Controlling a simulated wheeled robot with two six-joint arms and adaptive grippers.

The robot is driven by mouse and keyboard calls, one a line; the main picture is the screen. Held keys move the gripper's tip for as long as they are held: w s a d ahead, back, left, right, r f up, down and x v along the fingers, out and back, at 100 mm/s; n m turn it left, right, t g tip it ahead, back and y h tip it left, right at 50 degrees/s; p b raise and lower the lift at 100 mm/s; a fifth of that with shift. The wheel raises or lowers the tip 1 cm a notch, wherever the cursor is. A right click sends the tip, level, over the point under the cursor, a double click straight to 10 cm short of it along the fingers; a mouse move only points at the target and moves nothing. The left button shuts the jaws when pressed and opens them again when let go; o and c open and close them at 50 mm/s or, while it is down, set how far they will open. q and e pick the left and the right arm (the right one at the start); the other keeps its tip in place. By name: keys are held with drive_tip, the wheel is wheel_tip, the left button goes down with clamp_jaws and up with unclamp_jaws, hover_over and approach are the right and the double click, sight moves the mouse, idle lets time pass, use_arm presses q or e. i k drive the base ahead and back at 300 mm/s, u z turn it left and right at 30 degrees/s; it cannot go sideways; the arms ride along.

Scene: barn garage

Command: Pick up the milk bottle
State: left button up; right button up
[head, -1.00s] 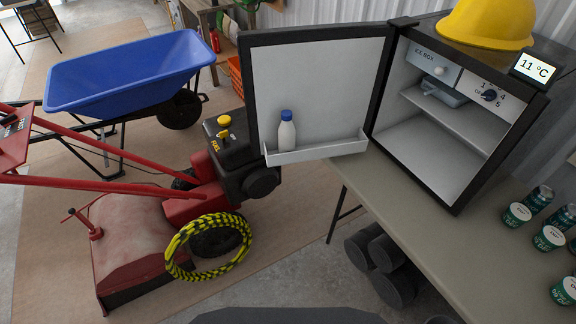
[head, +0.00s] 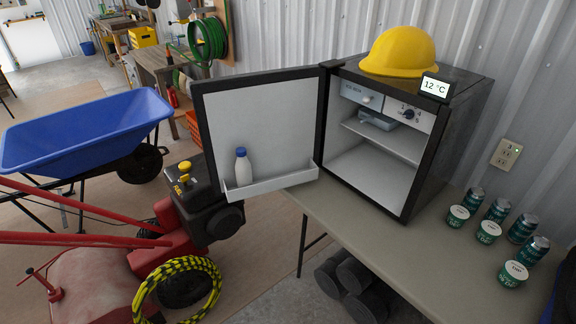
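The milk bottle (head: 243,168) is white with a blue cap. It stands upright in the white door shelf (head: 275,184) of the small black fridge (head: 385,140). The fridge door (head: 262,120) is wide open to the left, and the bottle's base is hidden behind the shelf's front wall. Neither of my grippers shows in the head view.
The fridge stands on a grey table (head: 400,245) with a yellow hard hat (head: 399,52) on top. Several cans and cups (head: 488,232) stand at the table's right. A red tiller (head: 165,240) and a blue wheelbarrow (head: 85,133) stand left of the door.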

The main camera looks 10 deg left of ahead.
sight(242, 167)
drive_tip(key=z, duration=0.45)
drive_tip(key=i, duration=0.95)
drive_tip(key=u, duration=0.15)
